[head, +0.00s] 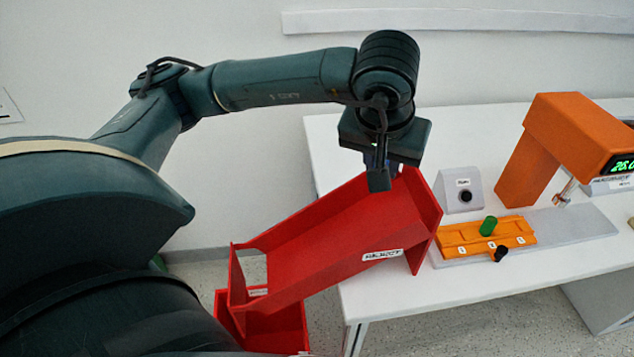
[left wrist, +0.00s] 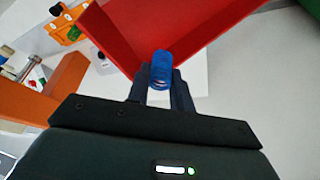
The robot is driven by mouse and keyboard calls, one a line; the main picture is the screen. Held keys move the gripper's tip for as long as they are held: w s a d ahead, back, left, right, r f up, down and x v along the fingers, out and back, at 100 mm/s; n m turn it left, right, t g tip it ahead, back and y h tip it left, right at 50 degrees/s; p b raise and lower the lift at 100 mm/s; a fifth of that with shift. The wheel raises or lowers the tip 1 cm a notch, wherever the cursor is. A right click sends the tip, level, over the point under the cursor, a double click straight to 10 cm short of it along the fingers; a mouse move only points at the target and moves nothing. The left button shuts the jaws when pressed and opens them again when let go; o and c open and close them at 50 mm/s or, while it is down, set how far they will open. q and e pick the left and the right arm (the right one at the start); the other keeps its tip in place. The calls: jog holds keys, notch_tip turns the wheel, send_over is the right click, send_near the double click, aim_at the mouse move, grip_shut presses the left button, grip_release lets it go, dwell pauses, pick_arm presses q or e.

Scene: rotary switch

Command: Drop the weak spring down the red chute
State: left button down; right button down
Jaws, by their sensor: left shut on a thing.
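My left gripper (head: 380,178) is over the upper end of the red chute (head: 325,240), pointing down. In the left wrist view, my left gripper (left wrist: 160,84) is shut on a blue coiled spring (left wrist: 161,64), held between its fingertips. The red chute (left wrist: 195,30) lies beyond the spring in that view. In the head view the gripper mostly hides the spring. The chute slopes down to the left, off the table edge, and has a white label that seems to read REJECT. My right gripper is not in view.
An orange fixture (head: 455,240) with a green cylinder (head: 488,226) and a black knob (head: 501,254) sits right of the chute. A grey button box (head: 458,192) stands behind it. An orange test stand (head: 565,130) with a green display is at the right of the white table (head: 400,305).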

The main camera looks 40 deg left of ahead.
pick_arm(q)
jog(key=shift+f, duration=0.75)
jog(key=c, duration=1.2)
grip_release()
jog(key=shift+o, duration=0.2)
jog(key=shift+r, duration=0.1)
jog(key=v, duration=1.3)
